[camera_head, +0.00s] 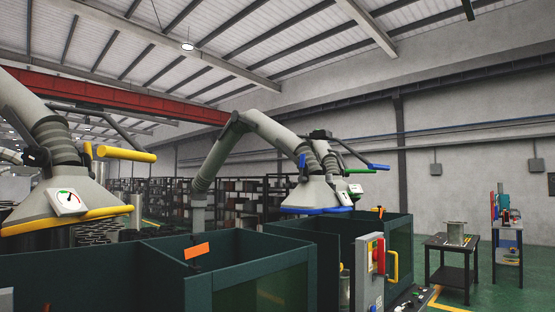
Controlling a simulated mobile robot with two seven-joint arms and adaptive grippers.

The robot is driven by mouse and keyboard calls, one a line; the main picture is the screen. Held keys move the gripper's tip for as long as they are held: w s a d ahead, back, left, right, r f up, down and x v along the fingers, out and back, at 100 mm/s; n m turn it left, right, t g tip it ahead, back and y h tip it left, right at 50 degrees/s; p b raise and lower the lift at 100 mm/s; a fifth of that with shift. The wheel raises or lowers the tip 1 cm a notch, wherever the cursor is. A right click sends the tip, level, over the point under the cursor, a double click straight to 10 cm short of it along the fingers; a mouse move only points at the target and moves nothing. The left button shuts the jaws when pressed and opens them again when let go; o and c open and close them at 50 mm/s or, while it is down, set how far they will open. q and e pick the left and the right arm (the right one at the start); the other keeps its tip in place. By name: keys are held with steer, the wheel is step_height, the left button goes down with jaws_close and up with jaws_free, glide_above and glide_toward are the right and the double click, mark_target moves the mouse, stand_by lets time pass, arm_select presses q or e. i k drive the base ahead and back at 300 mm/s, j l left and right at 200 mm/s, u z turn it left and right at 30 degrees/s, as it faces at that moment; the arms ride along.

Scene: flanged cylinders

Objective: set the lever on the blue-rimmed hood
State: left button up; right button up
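The blue-rimmed hood (306,193) hangs at the end of a grey extraction arm, above the dark green booths near the middle. Its rim is blue along the lower edge. A small white plate (347,199) with a dark mark sits on its right side. A blue-ended handle (378,166) and a green handle (358,171) stick out to the right above it; I cannot tell which hood the green one belongs to. A short blue lever-like piece (302,161) stands on its upper left. The lever setting is too small to read. Neither of my grippers is in view.
A yellow-rimmed hood (95,204) with a dial plate (66,202) hangs at the left. Dark green booth walls (245,265) fill the foreground. A grey control box (370,270) stands at the right. Beyond are a small table (452,245) and open green floor.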

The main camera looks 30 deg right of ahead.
mark_target(302, 179)
steer(key=l+u, duration=0.45)
steer(key=l, duration=0.5)
steer(key=l+u, duration=0.1)
steer(key=l, duration=0.9)
steer(key=l+u, duration=0.1)
steer(key=l, duration=0.95)
steer(key=k, duration=0.05)
